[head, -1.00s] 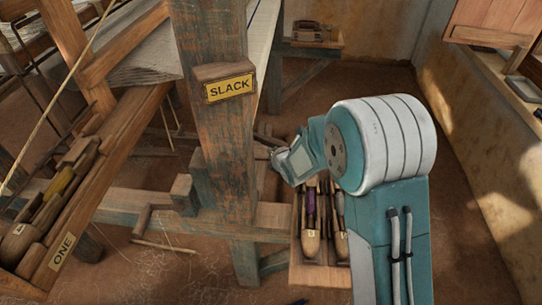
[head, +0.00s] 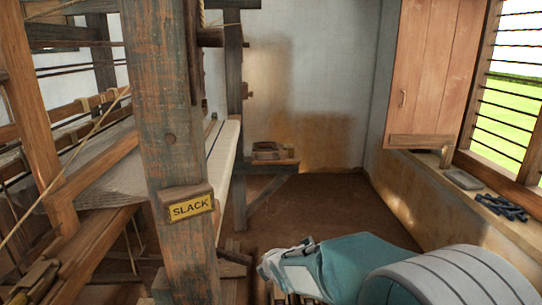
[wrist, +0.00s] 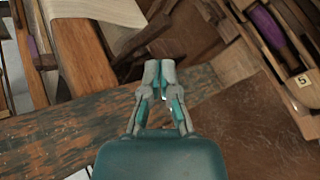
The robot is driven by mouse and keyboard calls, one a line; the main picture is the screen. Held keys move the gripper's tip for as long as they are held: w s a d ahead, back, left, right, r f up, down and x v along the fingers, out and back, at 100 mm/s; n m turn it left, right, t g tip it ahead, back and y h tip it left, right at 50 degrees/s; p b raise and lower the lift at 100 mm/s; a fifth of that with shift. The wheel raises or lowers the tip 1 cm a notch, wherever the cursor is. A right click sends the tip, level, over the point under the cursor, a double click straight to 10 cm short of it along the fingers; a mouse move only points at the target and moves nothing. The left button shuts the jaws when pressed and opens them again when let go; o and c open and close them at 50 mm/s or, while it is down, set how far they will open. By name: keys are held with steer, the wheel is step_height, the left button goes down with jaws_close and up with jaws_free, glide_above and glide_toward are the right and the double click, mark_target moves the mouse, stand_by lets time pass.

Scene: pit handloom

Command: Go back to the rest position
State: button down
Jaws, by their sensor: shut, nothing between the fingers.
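My gripper (wrist: 159,72) shows in the wrist view with its fingertips together and nothing between them. In the head view my arm lies low at the bottom right, and the fingertips cannot be made out clearly. The worn loom post (head: 168,110) with the yellow SLACK label (head: 190,207) stands left of my arm, apart from it. In the wrist view a worn blue-brown beam (wrist: 60,135) runs beneath my gripper.
White cloth (head: 224,150) stretches along the loom behind the post. A small wooden bench (head: 270,160) stands at the back. A wall cabinet (head: 420,75) hangs above a ledge (head: 430,190) with dark items (head: 500,207) on it. The floor (head: 330,205) in the middle is clear.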

steer(key=s+d+r+m+h, duration=0.2)
steer(key=s+d+r+m, duration=0.4)
steer(key=s+d+m, duration=0.15)
steer(key=s+d+r+m+g, duration=0.1)
steer(key=s+d+m, duration=0.2)
steer(key=s+m, duration=0.3)
steer(key=s+d+r+m+g+h, duration=0.1)
steer(key=s+d+m+g, duration=0.1)
steer(key=s+m, duration=0.4)
steer(key=s+d+r+m+g, duration=0.1)
steer(key=s+d+m, duration=0.4)
steer(key=s, duration=0.6)
steer(key=shift+s+m, duration=0.25)
steer(key=shift+m, duration=0.7)
steer(key=shift+a+r, duration=0.1)
steer(key=shift+a, duration=0.05)
